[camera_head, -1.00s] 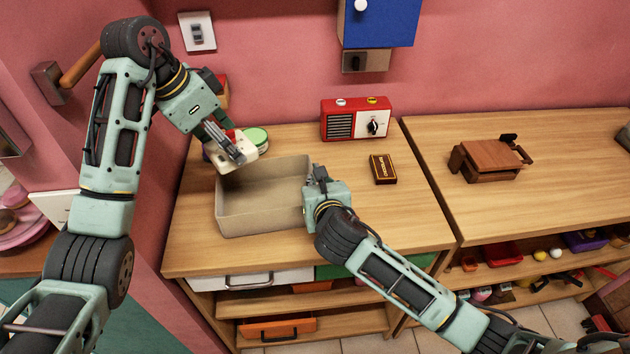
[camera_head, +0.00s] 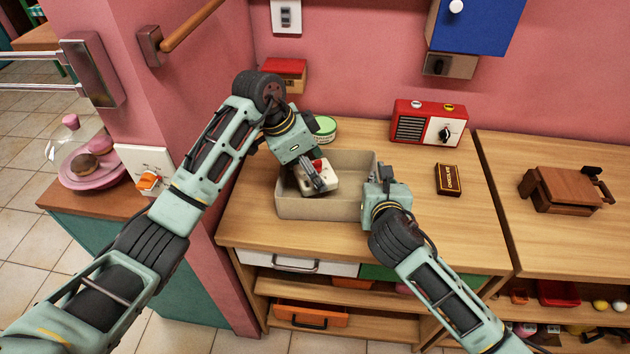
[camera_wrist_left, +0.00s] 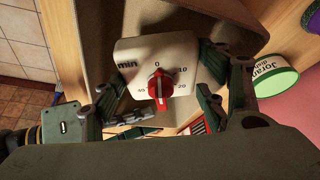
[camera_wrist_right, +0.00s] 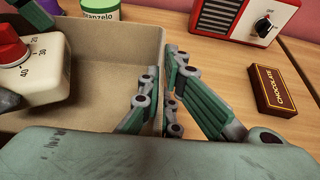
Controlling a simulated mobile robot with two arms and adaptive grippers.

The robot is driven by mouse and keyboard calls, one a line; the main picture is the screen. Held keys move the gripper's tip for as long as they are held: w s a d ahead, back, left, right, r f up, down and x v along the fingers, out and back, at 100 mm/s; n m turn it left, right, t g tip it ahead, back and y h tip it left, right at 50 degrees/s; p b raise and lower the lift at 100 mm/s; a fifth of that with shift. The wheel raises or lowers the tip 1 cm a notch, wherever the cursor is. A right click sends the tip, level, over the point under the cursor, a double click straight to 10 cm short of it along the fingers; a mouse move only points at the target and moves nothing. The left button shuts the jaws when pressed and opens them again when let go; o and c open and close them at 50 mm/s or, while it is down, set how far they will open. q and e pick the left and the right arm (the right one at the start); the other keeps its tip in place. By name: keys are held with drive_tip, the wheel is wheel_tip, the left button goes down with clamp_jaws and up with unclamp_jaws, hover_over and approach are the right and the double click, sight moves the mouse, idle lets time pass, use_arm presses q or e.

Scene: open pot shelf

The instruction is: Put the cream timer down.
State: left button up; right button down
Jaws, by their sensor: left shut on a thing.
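The cream timer (camera_head: 326,177) has a red knob and dark numbers. My left gripper (camera_head: 318,178) is shut on it from its two sides, as the left wrist view shows the timer (camera_wrist_left: 139,52) between the fingers. The timer is within the outline of a beige open bin (camera_head: 318,208); I cannot tell whether it touches the bin's floor. It also shows at the left in the right wrist view (camera_wrist_right: 40,68). My right gripper (camera_wrist_right: 158,85) is at the bin's right wall, fingers either side of the rim; whether they press on it is unclear.
A green-lidded tub (camera_head: 324,130) stands behind the bin. A red and white radio (camera_head: 428,124) and a chocolate box (camera_head: 448,180) are to the right. Free wooden top (camera_head: 440,225) lies right of the bin. A brown wooden device (camera_head: 560,190) stands on the neighbouring counter.

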use_arm(q)
drive_tip(key=shift+f, duration=2)
drive_tip(key=o, duration=1.1)
drive_tip(key=shift+f, duration=0.15)
drive_tip(key=v, duration=0.8)
drive_tip(key=shift+f, duration=0.1)
use_arm(e)
drive_tip(key=c, duration=2.5)
unclamp_jaws()
drive_tip(key=o, duration=0.6)
